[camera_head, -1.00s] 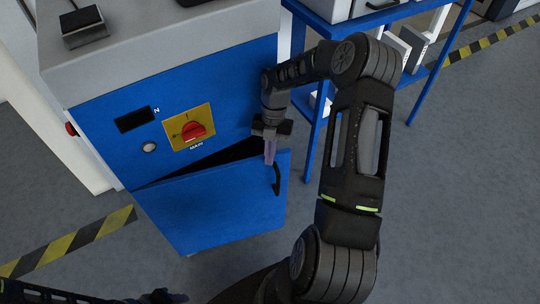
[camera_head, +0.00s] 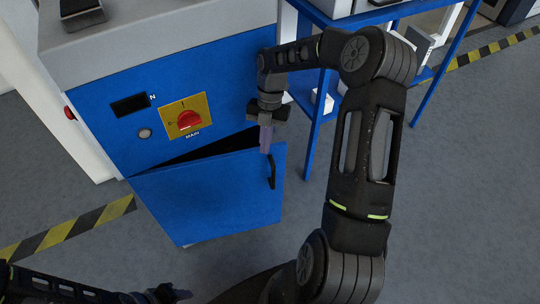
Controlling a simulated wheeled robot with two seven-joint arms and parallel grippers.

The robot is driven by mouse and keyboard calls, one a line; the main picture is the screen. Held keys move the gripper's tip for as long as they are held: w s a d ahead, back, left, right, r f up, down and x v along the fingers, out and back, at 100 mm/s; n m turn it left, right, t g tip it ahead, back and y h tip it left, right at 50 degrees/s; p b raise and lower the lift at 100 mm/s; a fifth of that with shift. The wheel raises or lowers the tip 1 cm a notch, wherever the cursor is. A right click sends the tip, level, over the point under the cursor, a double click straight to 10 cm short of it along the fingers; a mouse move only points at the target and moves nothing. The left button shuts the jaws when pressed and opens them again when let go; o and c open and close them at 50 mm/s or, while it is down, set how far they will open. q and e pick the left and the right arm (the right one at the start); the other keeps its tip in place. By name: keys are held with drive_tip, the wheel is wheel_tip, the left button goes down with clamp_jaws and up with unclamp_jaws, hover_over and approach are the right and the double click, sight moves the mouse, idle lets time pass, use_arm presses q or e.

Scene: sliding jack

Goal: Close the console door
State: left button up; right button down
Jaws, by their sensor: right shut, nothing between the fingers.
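The blue console door (camera_head: 210,200) stands ajar at the lower front of the blue console (camera_head: 90,88). A dark gap shows along its top edge. A black handle (camera_head: 271,170) is on the door's right side. My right gripper (camera_head: 266,139) points down, shut and empty, at the door's upper right edge just above the handle. I cannot tell whether it touches the door. My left gripper (camera_head: 180,294) is at the bottom edge, partly cut off; its jaw state is unclear.
A red rotary switch on a yellow plate (camera_head: 185,117) is on the console front. A blue shelf frame (camera_head: 314,125) stands to the right, close to my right arm. Yellow-black floor tape (camera_head: 75,230) runs at the left. Grey floor is free before the door.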

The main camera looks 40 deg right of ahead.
drive_tip(key=v, duration=0.5)
drive_tip(key=shift+w+a, duration=0.1)
drive_tip(key=shift+a, duration=0.15)
